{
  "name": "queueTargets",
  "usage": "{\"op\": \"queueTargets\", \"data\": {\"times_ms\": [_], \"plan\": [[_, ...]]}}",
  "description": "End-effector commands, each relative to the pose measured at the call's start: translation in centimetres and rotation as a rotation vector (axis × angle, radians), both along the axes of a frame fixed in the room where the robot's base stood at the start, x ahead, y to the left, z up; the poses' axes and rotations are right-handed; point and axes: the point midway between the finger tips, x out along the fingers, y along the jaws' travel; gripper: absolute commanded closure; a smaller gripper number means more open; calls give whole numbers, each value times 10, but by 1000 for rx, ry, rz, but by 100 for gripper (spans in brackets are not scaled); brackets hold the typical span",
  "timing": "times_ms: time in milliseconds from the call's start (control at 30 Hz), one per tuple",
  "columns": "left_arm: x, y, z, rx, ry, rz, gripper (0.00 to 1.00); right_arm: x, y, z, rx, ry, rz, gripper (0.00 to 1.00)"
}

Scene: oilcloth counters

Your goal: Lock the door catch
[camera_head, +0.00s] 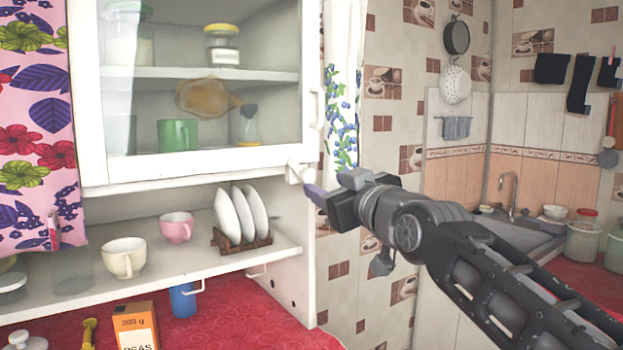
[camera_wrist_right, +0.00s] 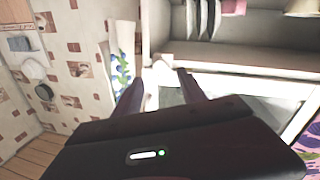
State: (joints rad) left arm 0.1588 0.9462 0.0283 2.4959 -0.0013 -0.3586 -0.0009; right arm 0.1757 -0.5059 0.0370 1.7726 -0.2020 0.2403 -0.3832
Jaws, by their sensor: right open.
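The white cabinet's glass door (camera_head: 200,168) is in the upper left of the head view and looks closed against the frame. A small white door catch (camera_head: 300,172) sits at its lower right corner. My right gripper (camera_head: 314,194) comes in from the right, its purple-grey fingertips just below and right of the catch. In the right wrist view the gripper (camera_wrist_right: 160,76) is open, its fingers apart and pointing at the cabinet edge. Contact with the catch and the catch's exact position cannot be told. My left gripper is not in view.
The shelf below the door holds a cream cup (camera_head: 124,258), a pink cup (camera_head: 176,228) and a rack of plates (camera_head: 240,218). A white vertical handle (camera_head: 316,108) is on the door's right edge. A blue mug (camera_head: 183,300) and orange box (camera_head: 136,325) stand on the red counter.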

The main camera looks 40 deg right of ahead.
Motion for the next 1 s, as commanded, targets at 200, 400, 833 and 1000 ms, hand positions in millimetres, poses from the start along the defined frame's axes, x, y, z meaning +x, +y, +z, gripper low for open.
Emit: {"op": "queueTargets", "data": {"times_ms": [200, 400, 833, 1000], "plan": [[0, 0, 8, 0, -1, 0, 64, 24, -5, 1, 1, 3, 0, 52], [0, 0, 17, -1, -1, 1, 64, 54, -11, 1, 1, 3, 0, 52], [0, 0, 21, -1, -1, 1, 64, 74, -15, 0, 1, 0, 0, 52], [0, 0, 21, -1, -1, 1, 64, 74, -15, 0, 1, 0, 0, 61]]}}
